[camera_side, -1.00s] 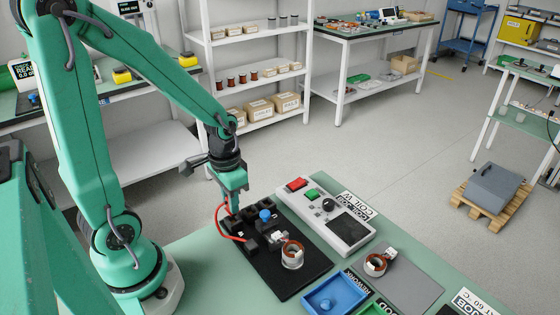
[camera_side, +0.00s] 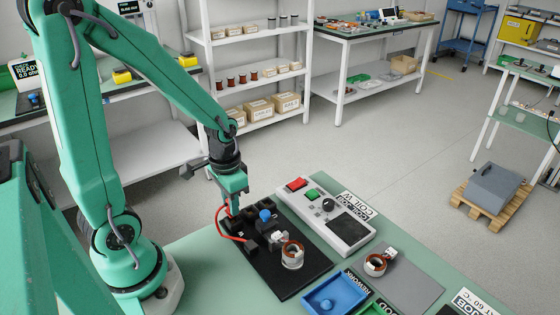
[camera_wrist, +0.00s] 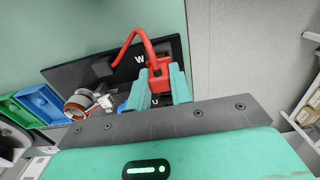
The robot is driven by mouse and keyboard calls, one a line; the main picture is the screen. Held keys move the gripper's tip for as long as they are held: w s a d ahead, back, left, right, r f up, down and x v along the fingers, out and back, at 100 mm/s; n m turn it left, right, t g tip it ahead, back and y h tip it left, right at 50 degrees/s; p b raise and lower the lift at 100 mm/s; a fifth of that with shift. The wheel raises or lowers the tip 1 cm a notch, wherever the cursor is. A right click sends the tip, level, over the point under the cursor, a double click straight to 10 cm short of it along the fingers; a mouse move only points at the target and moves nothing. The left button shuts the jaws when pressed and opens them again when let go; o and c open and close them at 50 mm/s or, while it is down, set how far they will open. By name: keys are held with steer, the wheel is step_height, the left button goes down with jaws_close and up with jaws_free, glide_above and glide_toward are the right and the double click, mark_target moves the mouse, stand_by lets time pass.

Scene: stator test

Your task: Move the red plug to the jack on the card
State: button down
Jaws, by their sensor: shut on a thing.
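My gripper (camera_side: 233,205) points down over the back left of the black card (camera_side: 292,284). In the wrist view, its teal fingers (camera_wrist: 161,84) are shut at the red plug (camera_wrist: 178,76), which has a red cable (camera_wrist: 136,38) looping to the left. In the side view, the cable (camera_side: 218,222) arcs from the gripper down to the black blocks on the card. The letters W and U show on the card in the wrist view. The fingers hide the plug's tip, so I cannot tell whether it sits in a jack.
A copper-wound stator (camera_side: 292,256) stands on the card near a blue knob (camera_side: 265,215). A grey tester (camera_side: 325,218) with red and green buttons lies behind to the right. A blue bin (camera_side: 335,297) and another stator (camera_side: 376,264) are at the front right.

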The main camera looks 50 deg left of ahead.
steer(key=shift+f, duration=0.95)
stand_by(1.1)
steer(key=c, duration=1.2)
jaws_free()
steer(key=shift+o, duration=0.2)
steer(key=shift+r, duration=0.1)
steer(key=shift+r, duration=3.8)
